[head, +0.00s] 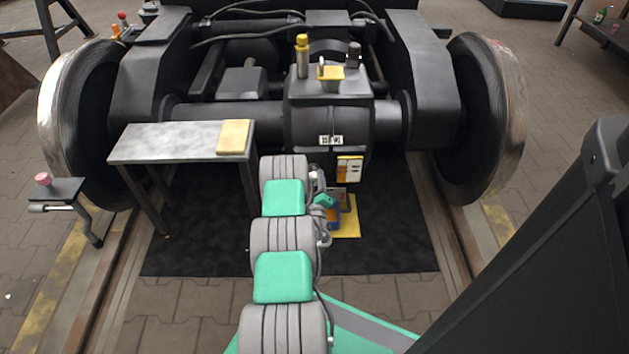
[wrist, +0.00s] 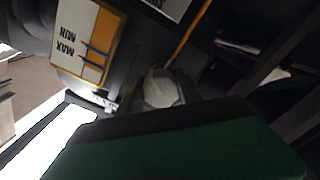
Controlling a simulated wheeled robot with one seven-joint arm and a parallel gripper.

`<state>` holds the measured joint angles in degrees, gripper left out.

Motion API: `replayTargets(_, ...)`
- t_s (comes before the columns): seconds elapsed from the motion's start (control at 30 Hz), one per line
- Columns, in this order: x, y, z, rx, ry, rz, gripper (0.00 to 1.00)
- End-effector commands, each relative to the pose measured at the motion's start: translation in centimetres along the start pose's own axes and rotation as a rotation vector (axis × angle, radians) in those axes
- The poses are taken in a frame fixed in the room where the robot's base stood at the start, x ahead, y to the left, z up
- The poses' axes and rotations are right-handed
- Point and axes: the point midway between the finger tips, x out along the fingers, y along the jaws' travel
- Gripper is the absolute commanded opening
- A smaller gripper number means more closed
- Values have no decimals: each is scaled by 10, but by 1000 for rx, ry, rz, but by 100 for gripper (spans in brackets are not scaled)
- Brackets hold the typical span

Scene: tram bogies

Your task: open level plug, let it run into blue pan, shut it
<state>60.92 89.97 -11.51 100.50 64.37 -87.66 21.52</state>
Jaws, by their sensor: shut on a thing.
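The black gearbox (head: 328,105) hangs on the axle, with a white and orange MIN/MAX label (head: 349,169) on its lower front. The label also shows large and upside down in the wrist view (wrist: 82,40). My gripper (head: 325,201) is low in front of the gearbox, partly behind my arm. In the dark wrist view it is shut on a grey, rounded piece that looks like the level plug (wrist: 162,88), beside the label. The blue pan (head: 334,224) is below my gripper, mostly hidden by it.
The pan is by a yellow sheet (head: 349,222) on a black mat (head: 390,240). A grey bench (head: 175,143) with a tan block (head: 234,136) stands left of my arm. Wheels (head: 490,120) and rails flank the mat. The mat's right part is clear.

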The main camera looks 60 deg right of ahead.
Motion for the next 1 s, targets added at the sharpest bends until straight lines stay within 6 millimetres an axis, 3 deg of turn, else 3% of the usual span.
replayTargets(0.5, 1, 1, 0, 390, -1, 6, 2)
replayTargets(1.0, 1, 0, 0, 488, -2, 6, 2)
